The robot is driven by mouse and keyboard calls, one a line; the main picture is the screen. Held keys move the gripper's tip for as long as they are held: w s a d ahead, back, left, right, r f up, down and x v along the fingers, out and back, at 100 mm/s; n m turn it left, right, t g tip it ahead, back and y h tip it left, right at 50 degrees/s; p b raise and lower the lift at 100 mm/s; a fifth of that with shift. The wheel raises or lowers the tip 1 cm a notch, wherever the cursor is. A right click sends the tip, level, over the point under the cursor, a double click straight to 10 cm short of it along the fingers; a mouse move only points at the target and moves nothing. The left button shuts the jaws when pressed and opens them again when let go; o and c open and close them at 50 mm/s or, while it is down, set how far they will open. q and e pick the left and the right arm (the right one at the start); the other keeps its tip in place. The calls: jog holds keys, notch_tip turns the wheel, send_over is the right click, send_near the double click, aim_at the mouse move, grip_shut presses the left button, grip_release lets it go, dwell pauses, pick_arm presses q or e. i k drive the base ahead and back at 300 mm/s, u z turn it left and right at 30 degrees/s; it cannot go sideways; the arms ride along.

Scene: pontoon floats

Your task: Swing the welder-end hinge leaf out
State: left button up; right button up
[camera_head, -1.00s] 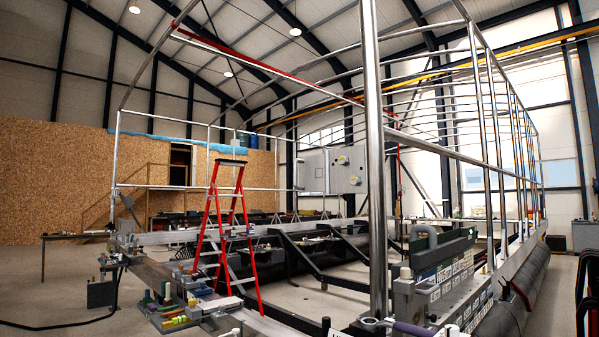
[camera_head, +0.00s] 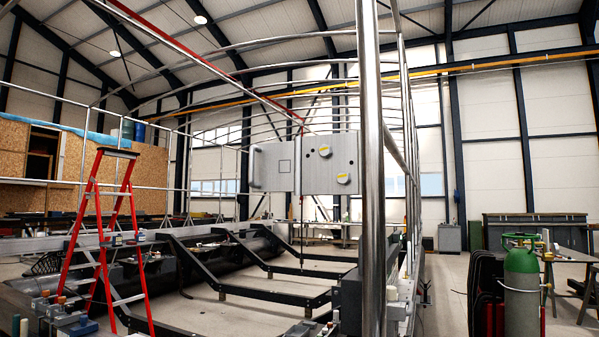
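The two leaves meet at a vertical seam and look nearly in line. I cannot tell which leaf is the welder-end one. The right leaf's right edge is close to or behind a steel post. Neither of my grippers is in view.
A thick steel post (camera_head: 371,170) stands close in front. A red stepladder (camera_head: 110,240) is at the left. Black frame beams (camera_head: 245,292) cross the floor below the hinge. A green gas cylinder (camera_head: 522,285) stands at the right, with open floor (camera_head: 450,300) left of it.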

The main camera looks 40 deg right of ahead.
aim_at(276, 167)
jog(key=z, duration=0.85)
jog(key=i, duration=0.95)
jog(key=z, duration=0.9)
